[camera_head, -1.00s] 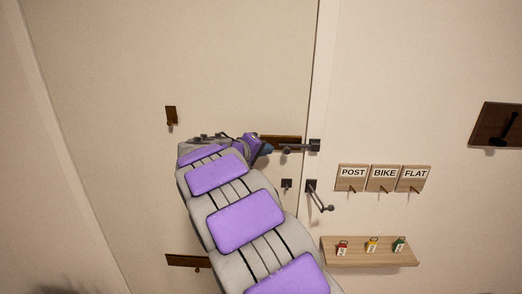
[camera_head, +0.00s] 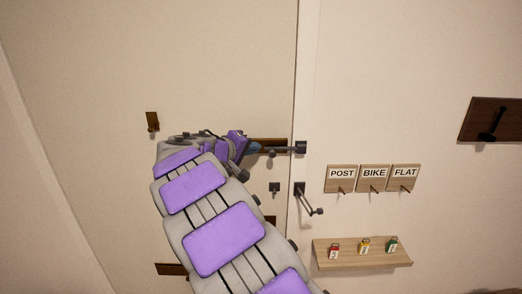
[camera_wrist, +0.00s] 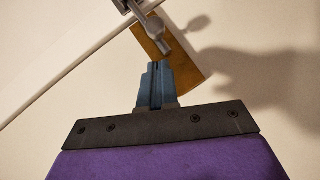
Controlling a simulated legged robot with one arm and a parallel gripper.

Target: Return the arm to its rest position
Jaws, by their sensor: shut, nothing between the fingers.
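My arm, grey with purple pads, reaches up from the bottom of the head view towards the door (camera_head: 90,70). My gripper (camera_head: 256,149) is at its far end, small and partly hidden by the arm, close to a metal bolt (camera_head: 283,151) on a brown plate. In the wrist view my gripper's blue fingers (camera_wrist: 156,84) are together with nothing between them. The bolt's metal knob (camera_wrist: 153,32) and its brown plate (camera_wrist: 182,55) are just beyond the fingertips. I cannot tell whether they touch.
A dark plaque (camera_head: 485,118) hangs at far right.

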